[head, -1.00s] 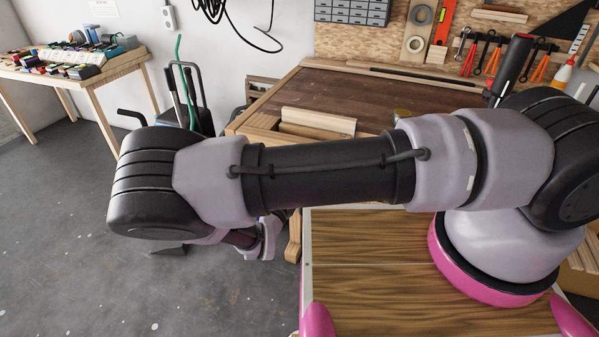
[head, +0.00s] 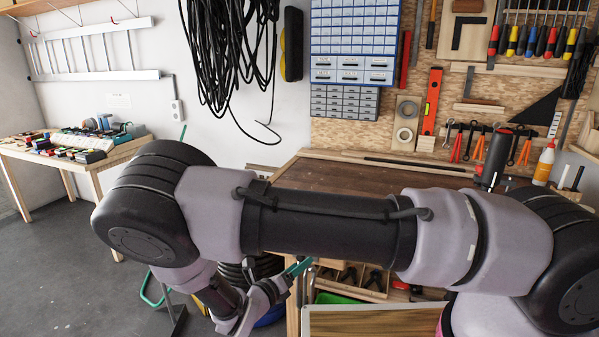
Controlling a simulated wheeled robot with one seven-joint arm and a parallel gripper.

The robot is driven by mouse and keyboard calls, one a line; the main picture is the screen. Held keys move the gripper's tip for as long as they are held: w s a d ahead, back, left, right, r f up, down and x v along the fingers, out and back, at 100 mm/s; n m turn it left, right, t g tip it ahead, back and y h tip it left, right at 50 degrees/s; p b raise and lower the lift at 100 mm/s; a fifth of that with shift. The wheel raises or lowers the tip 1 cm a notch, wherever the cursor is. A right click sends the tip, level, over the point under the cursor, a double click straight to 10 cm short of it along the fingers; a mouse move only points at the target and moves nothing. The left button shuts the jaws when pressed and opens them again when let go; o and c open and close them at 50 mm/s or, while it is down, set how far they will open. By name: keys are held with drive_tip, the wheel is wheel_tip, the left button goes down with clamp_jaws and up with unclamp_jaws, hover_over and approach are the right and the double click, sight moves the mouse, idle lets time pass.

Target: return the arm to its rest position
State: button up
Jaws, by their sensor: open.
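My arm stretches across the lower half of the head view, from the right edge to a bent black elbow at the left. Below the elbow, the forearm angles down and right to my gripper (head: 244,318), low in the picture and left of the workbench (head: 330,178). It is small and partly cut by the bottom edge, with the fingers hard to make out. It is open, and nothing shows held in it. The upper arm hides part of the bench front.
A side table (head: 75,160) with small items stands at left. Grey floor (head: 70,270) is clear there. A pegboard with tools and a blue drawer cabinet (head: 352,45) are behind the bench. A green bin (head: 335,298) and open drawer lie below the arm.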

drive_tip(key=d+r+m+g+y, duration=0.2)
drive_tip(key=d+r+m+g, duration=0.55)
drive_tip(key=r+m, duration=0.5)
drive_tip(key=d+r+m+g+y, duration=0.2)
drive_tip(key=d+r+m+g, duration=0.5)
drive_tip(key=r+m, duration=0.55)
drive_tip(key=s+d+r+m+t+y, duration=0.2)
drive_tip(key=s+d+r+m, duration=0.1)
drive_tip(key=r+m, duration=0.2)
drive_tip(key=s+d+r+m+t+y, duration=0.2)
drive_tip(key=r+m, duration=0.4)
drive_tip(key=r, duration=0.3)
drive_tip(key=s+d+r+m+t+y, duration=0.3)
drive_tip(key=s+d+r+m+t, duration=0.1)
drive_tip(key=r, duration=0.4)
drive_tip(key=shift+s+d+m, duration=0.9)
drive_tip(key=shift+s+d, duration=0.15)
